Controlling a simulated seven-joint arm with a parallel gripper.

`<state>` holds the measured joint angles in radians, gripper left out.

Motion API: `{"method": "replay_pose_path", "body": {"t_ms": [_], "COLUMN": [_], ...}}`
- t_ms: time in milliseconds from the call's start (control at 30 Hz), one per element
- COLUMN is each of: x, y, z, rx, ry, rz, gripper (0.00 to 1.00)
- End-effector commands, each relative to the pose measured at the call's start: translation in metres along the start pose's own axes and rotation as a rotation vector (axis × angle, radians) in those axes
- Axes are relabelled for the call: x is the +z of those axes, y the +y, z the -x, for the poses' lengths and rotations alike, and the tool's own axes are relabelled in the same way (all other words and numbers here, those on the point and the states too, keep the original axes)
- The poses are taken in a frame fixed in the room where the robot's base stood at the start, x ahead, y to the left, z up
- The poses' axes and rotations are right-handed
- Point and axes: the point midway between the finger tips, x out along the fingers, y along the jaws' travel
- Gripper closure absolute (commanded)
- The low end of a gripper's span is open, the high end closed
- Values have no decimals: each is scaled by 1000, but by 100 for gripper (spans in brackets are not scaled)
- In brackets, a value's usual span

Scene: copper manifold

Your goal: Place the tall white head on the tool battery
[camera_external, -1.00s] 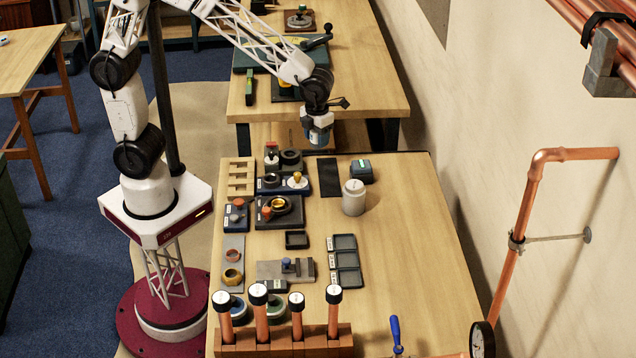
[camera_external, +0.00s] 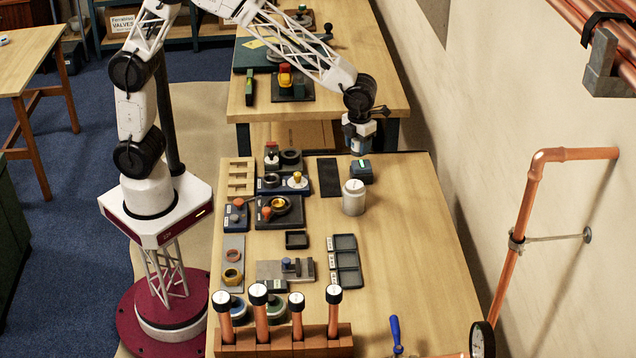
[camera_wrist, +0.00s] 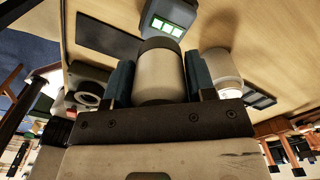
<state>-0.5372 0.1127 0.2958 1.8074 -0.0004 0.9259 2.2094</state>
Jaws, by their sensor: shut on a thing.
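My gripper (camera_external: 359,148) is above the tool battery (camera_external: 362,174), a small dark block with a teal top near the back edge of the workbench. In the wrist view my gripper (camera_wrist: 160,80) has its blue-grey fingers shut on both sides of the tall white head (camera_wrist: 161,78), a white cylinder with a dark grey band at its far end. The battery, with lit green squares (camera_wrist: 166,25), shows just beyond that dark end. I cannot tell how large the gap between them is. In the external view the gripper hides most of the head.
A white lidded canister (camera_external: 354,199) stands in front of the battery, close to the right finger in the wrist view. A black mat (camera_external: 329,178) lies left of the battery. Fixtures and small parts (camera_external: 284,205) crowd the left side. The bench's right side is largely clear.

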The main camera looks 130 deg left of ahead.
Motion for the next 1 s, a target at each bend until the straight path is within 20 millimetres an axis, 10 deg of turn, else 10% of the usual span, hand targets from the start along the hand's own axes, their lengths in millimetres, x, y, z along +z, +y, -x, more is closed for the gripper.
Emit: {"method": "replay_pose_path", "body": {"t_ms": [1000], "x": [8], "y": [-11], "z": [-36], "rx": [0], "ry": [0], "rz": [0], "gripper": [75]}}
